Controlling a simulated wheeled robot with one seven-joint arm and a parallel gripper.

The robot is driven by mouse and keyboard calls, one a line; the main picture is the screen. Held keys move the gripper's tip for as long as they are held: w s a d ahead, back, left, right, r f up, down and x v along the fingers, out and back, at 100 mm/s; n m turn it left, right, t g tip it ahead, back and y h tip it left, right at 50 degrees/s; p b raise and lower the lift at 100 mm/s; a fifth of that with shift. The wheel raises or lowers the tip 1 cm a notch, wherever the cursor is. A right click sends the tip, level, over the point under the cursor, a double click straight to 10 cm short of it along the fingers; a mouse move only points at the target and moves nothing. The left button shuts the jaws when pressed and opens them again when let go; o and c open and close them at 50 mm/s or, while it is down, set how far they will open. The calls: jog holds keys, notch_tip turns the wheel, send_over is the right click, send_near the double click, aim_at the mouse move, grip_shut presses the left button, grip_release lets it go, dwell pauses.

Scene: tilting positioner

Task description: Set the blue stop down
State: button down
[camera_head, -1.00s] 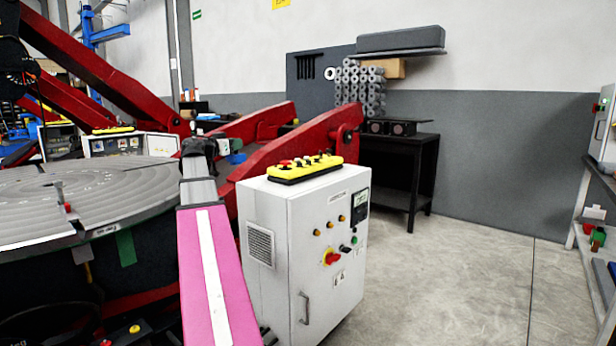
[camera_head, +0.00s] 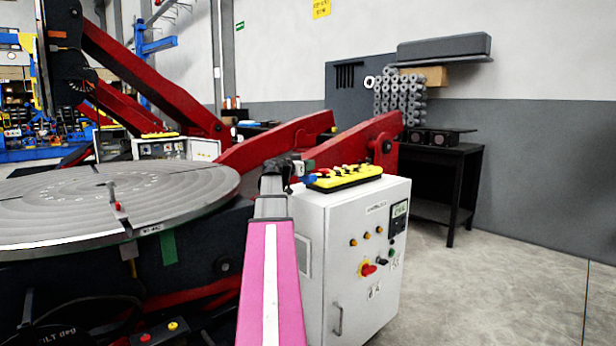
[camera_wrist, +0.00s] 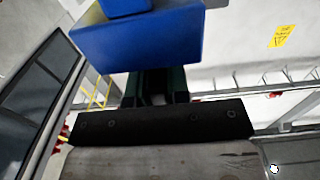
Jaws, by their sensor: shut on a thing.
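The blue stop (camera_wrist: 145,45) fills the upper part of the wrist view, with a flat blue face and a raised part above it. My gripper (camera_wrist: 157,90) is shut on it, and the dark fingers reach up to its near edge. In the head view, my gripper (camera_head: 301,168) is small at the end of my pink arm. A small piece of the blue stop (camera_head: 311,179) shows beside it, in front of the yellow control box. The gripper's grip point is largely hidden in that view.
The round grey turntable (camera_head: 120,205) lies to the left, with a small red-based pin (camera_head: 118,206) on it. A white control cabinet (camera_head: 345,270) with a yellow button box (camera_head: 345,177) stands right of my arm. Red positioner arms (camera_head: 370,140) rise behind. The floor at right is clear.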

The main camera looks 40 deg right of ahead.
jog(key=shift+f, duration=2)
jog(key=c, duration=1.1)
grip_release()
jog(key=shift+f, duration=0.15)
jog(key=shift+r, duration=0.2)
jog(key=a, duration=1.2)
